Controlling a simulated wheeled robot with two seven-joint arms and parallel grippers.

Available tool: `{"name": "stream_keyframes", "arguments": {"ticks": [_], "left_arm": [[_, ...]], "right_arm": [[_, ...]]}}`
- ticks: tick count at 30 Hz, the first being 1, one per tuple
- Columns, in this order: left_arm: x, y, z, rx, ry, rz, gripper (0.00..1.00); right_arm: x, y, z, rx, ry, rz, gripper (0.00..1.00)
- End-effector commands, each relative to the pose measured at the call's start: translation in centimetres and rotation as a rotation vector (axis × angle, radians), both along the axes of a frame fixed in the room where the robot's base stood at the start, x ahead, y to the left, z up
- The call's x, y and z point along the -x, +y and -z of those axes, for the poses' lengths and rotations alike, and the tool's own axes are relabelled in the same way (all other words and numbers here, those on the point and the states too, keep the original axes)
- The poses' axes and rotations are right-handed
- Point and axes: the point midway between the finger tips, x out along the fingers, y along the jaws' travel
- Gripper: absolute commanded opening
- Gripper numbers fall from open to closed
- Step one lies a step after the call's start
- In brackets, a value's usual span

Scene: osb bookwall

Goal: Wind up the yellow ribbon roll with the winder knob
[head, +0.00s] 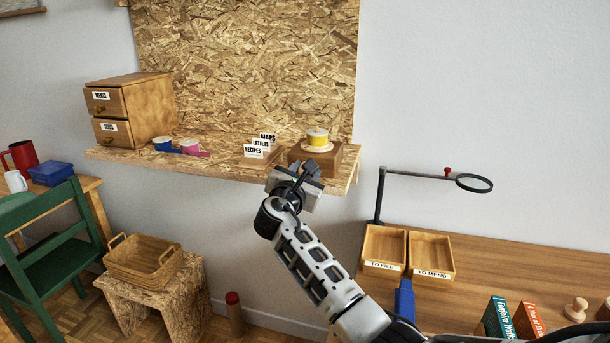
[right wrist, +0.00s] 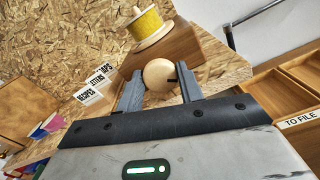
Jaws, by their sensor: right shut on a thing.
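The yellow ribbon roll (head: 317,137) sits on a pale spool on top of a wooden winder box (head: 329,158) at the right end of the OSB shelf. In the right wrist view the yellow ribbon roll (right wrist: 145,22) is just beyond my fingers. My right gripper (head: 296,172) reaches up to the front of the box. In the right wrist view my right gripper (right wrist: 160,88) is shut on the round wooden winder knob (right wrist: 159,74), which sits between its two fingers. In the head view the knob is hidden by the gripper. My left gripper is not in view.
On the shelf, label cards (head: 257,150) stand left of the winder, with blue and pink ribbon rolls (head: 188,146) and a drawer cabinet (head: 131,110) farther left. Right are two wooden trays (head: 384,248) and a magnifier arm (head: 418,175). A wicker basket (head: 144,259) stands lower left.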

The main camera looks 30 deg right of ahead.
Motion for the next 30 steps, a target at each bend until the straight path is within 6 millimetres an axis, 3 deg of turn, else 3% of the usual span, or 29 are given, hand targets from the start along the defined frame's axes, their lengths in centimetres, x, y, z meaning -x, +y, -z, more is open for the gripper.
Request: {"name": "stream_keyframes", "arguments": {"ticks": [15,30], "left_arm": [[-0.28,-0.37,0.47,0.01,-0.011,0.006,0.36],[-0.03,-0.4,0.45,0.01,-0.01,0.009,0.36]], "right_arm": [[0.06,-0.08,0.08,-0.213,-0.251,0.001,0.14],[0.06,-0.08,-0.01,-0.25,-0.293,0.001,0.14]]}}
